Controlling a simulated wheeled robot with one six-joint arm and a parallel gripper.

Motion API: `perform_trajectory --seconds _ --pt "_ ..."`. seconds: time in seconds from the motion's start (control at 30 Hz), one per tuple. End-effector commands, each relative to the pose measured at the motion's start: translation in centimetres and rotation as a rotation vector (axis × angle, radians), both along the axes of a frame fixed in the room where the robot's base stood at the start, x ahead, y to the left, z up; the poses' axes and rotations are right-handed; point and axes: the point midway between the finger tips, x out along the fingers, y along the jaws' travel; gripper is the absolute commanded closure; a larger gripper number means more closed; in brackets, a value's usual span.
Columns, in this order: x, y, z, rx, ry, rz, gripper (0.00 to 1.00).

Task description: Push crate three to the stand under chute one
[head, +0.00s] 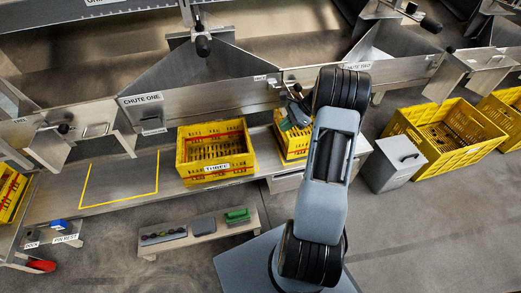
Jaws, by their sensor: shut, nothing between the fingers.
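Crate three (190,173), a yellow slotted crate with a THREE label on its front, sits upright on a long grey bench. It looks empty. Left of it, a yellow outline marks the stand (118,180) below the metal chute labelled CHUTE ONE (145,112). The marked area is bare. A bare strip of bench lies between the outline and the crate. My gripper (288,120) is small in view, right of crate three and apart from it, above or in front of another yellow crate (293,147). It is shut and holds nothing visible.
A low shelf (215,232) with small dark round items and green blocks stands in front of the bench. A grey lidded bin (393,170) and large yellow crates (450,145) stand right. A red-handled item (42,265) lies lower left. Open floor lies in front.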

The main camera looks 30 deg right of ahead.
Motion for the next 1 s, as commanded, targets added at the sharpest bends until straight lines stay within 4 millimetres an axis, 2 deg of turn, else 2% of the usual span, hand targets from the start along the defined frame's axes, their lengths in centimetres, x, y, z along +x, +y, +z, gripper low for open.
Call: perform_trajectory --seconds 0.03,0.17,0.67,0.8,1.0 --pt "0.1 -0.2 -1.1 0.011 0.007 -0.014 1.0" --pt "0.3 0.4 -2.4 0.025 0.015 -0.029 1.0" --pt "1.8 6.5 -8.8 0.023 0.014 -0.025 1.0" --pt "2.3 8.4 -8.5 0.021 0.011 -0.026 1.0" --pt "2.6 9.8 -8.3 0.022 0.012 -0.027 1.0"
